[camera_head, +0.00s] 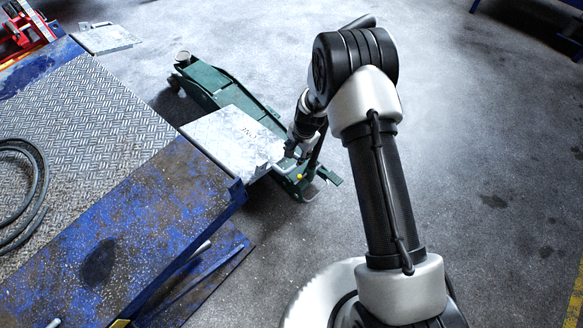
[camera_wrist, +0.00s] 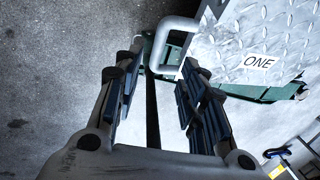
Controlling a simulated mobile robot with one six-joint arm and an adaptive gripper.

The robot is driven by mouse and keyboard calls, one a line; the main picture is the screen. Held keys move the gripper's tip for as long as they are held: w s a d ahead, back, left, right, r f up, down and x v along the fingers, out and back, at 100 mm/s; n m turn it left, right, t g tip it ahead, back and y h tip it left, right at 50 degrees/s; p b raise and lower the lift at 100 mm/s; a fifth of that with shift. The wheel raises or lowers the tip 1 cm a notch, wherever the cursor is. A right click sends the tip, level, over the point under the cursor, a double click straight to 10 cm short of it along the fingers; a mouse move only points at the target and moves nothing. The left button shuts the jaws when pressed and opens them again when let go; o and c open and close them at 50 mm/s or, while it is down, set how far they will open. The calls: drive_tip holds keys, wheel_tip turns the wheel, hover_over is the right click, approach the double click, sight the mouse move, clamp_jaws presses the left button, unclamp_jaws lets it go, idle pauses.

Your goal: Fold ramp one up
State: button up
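Ramp one (camera_head: 232,138) is a silvery tread-plate flap lying folded out from the corner of the blue platform (camera_head: 150,225). Its plate with the label "ONE" (camera_wrist: 258,62) fills the upper right of the wrist view. A grey bar handle (camera_wrist: 158,45) loops out from the plate's edge. My gripper (camera_wrist: 163,58) is open, with its fingertips to either side of the handle's outer bar in the picture. I cannot tell whether they touch it or are above it. In the head view my gripper (camera_head: 295,152) is at the ramp's outer edge, partly hidden by my wrist.
A green trolley jack (camera_head: 212,88) stands on the floor behind and partly under the ramp. Another plate flap (camera_head: 106,38) lies at the platform's far end, near a red jack (camera_head: 25,25). A black hose (camera_head: 38,190) lies on the platform. The floor at right is clear.

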sight(292, 168)
drive_tip(key=f+b, duration=0.1)
drive_tip(key=f, duration=0.3)
drive_tip(key=w+a+f+b, duration=0.1)
drive_tip(key=f, duration=0.3)
drive_tip(key=a+f+b, duration=0.1)
drive_tip(key=f, duration=0.4)
drive_tip(key=shift+w+f+b, duration=0.1)
drive_tip(key=shift+w+b, duration=0.25)
drive_tip(key=shift+b, duration=0.05)
drive_tip(key=shift+c, duration=0.3)
clamp_jaws()
drive_tip(key=shift+d, duration=0.1)
